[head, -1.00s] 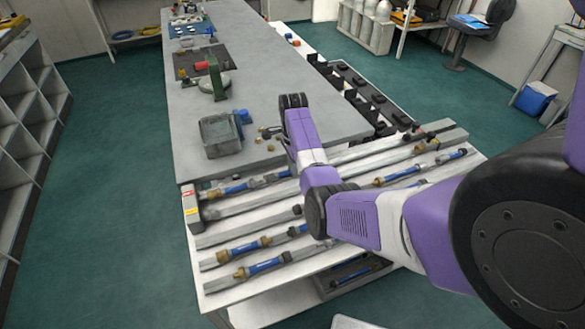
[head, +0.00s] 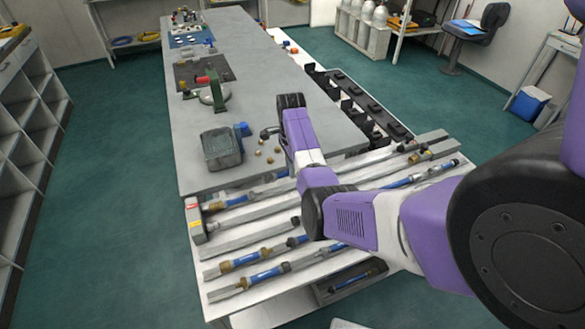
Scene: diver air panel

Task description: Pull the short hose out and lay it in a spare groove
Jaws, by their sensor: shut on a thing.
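Blue hoses with brass and dark fittings lie in grooves between grey bars on a pale rack at the near end of the bench. Two lie at the front left, one (head: 242,260) behind the other (head: 266,275). Another hose (head: 238,199) lies along the rear left, and one (head: 425,174) shows at the right. I cannot tell which is the short hose. A grey bar (head: 243,238) lies between the rear and front hoses. My purple arm crosses the rack and hides its middle. My gripper is not clearly visible behind the forearm, nor is anything it holds.
A grey bin (head: 222,148) and small brass pieces (head: 259,153) sit on the bench (head: 300,140) beyond the rack. A green clamp-like device (head: 214,93) stands farther back. Black brackets (head: 370,108) line the bench's right side. Floor is clear left of the bench.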

